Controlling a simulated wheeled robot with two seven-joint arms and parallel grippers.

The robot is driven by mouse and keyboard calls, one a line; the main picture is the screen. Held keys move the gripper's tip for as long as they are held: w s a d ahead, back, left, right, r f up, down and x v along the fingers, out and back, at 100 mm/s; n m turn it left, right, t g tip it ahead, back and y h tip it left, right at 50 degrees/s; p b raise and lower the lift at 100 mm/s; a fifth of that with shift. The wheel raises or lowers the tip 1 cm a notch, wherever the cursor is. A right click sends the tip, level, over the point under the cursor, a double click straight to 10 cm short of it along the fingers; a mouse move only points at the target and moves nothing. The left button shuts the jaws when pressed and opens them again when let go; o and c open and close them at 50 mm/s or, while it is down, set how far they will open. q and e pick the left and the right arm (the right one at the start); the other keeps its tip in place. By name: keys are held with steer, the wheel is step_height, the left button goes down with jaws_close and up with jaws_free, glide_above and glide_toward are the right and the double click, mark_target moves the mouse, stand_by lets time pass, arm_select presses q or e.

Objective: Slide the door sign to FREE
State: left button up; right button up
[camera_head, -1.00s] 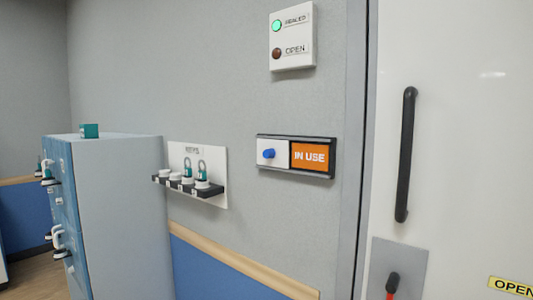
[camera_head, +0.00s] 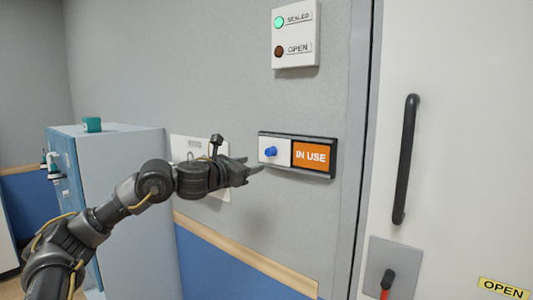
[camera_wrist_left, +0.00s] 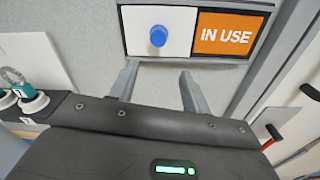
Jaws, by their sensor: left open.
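The door sign (camera_head: 297,155) is a dark-framed slider on the grey wall. Its white cover with a blue knob (camera_head: 270,151) is on the left half, and the orange IN USE panel (camera_head: 314,156) shows on the right. No FREE text is visible. My left gripper (camera_head: 256,165) is open and empty, just left of and a little below the knob. In the left wrist view its two fingers (camera_wrist_left: 158,85) are spread apart below the blue knob (camera_wrist_left: 158,36), not touching it. My right gripper is not in view.
A white door with a black handle (camera_head: 405,160) is right of the sign. Above is a status box (camera_head: 296,34) with a lit green SEALED lamp. My left arm partly hides a padlock board (camera_head: 188,147). A grey-blue cabinet (camera_head: 125,200) stands at left.

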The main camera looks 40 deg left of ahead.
mark_target(268, 153)
arm_select(q)
steer(key=shift+m, duration=0.5)
steer(key=w+p, duration=0.1)
steer(key=w, duration=0.1)
steer(key=w+r+p, duration=0.1)
steer(key=w, duration=0.2)
steer(key=w+r+p, duration=0.1)
steer(key=w+p, duration=0.1)
steer(key=w, duration=0.1)
steer(key=shift+w+a, duration=0.25)
steer(key=shift+a, duration=0.05)
steer(key=shift+w+f, duration=0.1)
steer(key=shift+w, duration=0.35)
jaws_close()
